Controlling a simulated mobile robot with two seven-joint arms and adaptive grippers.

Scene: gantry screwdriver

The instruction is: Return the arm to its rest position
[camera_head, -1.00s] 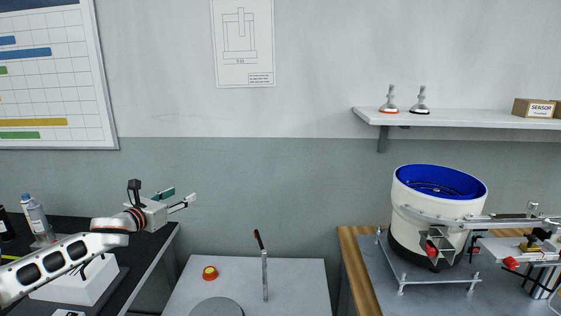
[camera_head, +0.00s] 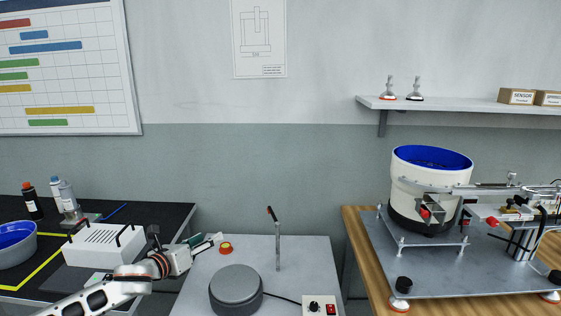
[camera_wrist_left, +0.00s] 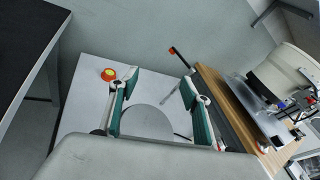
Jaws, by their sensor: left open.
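My left gripper (camera_head: 212,241) is at the lower left in the head view, held over the gap between the black table and the white table, its fingers pointing right. In the left wrist view its two green-edged fingers (camera_wrist_left: 157,88) stand wide apart with nothing between them. The white table's top, with a red and yellow button (camera_wrist_left: 108,74) and a grey round disc (camera_wrist_left: 146,121), shows beyond the fingers. My right gripper is not in either view.
The black table (camera_head: 165,214) at left holds a white box (camera_head: 103,246), bottles and a blue-lined bowl (camera_head: 14,245). The white table (camera_head: 312,262) carries the grey disc (camera_head: 236,288), an upright rod (camera_head: 277,245) and a switch box (camera_head: 320,308). A bowl feeder (camera_head: 425,185) stands at right.

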